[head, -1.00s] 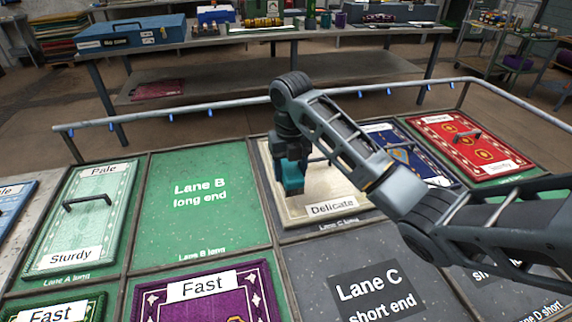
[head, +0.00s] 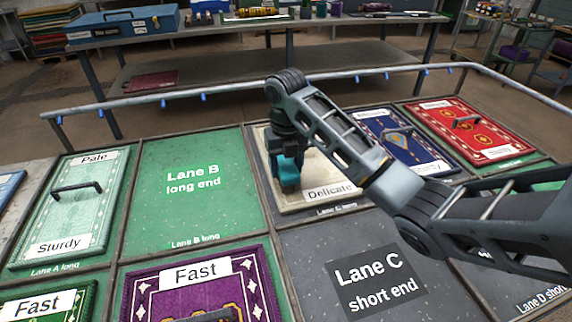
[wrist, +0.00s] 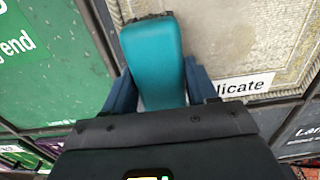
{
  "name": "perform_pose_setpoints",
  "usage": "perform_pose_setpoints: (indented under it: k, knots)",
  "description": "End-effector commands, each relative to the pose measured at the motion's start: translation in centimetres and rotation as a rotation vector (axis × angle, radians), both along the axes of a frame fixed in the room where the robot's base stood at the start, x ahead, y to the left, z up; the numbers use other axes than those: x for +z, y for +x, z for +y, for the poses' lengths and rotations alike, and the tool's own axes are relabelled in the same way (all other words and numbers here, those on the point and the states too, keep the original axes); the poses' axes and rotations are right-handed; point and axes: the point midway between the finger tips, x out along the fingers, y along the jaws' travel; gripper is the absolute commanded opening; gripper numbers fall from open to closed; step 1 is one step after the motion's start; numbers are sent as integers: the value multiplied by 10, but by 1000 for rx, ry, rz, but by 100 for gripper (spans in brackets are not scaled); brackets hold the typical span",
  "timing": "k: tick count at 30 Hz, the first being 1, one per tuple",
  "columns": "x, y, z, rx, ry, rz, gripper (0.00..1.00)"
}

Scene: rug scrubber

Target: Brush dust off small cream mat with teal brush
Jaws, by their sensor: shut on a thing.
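The small cream mat (head: 330,172) lies in the long end of Lane C, with a "Delicate" label at its near edge. In the wrist view the mat (wrist: 225,40) looks pale with fine speckles. My gripper (head: 287,165) is at the mat's left side. It is shut on the teal brush (wrist: 153,62), which sits between the two fingers. The brush also shows in the head view (head: 289,175), low over the mat's left part. Dark bristles show at its far end in the wrist view. I cannot tell whether they touch the mat.
Lane B's long end (head: 195,215) is bare green, left of the mat. Lane C's short end (head: 310,250) is clear in front. A blue mat (head: 400,145) and a red mat (head: 465,130) lie right. A rail (head: 230,87) runs behind.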

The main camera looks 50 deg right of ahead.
Motion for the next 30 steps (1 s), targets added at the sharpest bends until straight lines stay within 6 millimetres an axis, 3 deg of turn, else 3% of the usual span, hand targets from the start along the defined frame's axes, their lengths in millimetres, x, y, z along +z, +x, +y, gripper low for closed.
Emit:
perform_pose_setpoints:
  k: [15,30]
  knots:
    - [-10,-1,-2,0,0,0,18]
    - [-8,-20,-30,0,0,0,18]
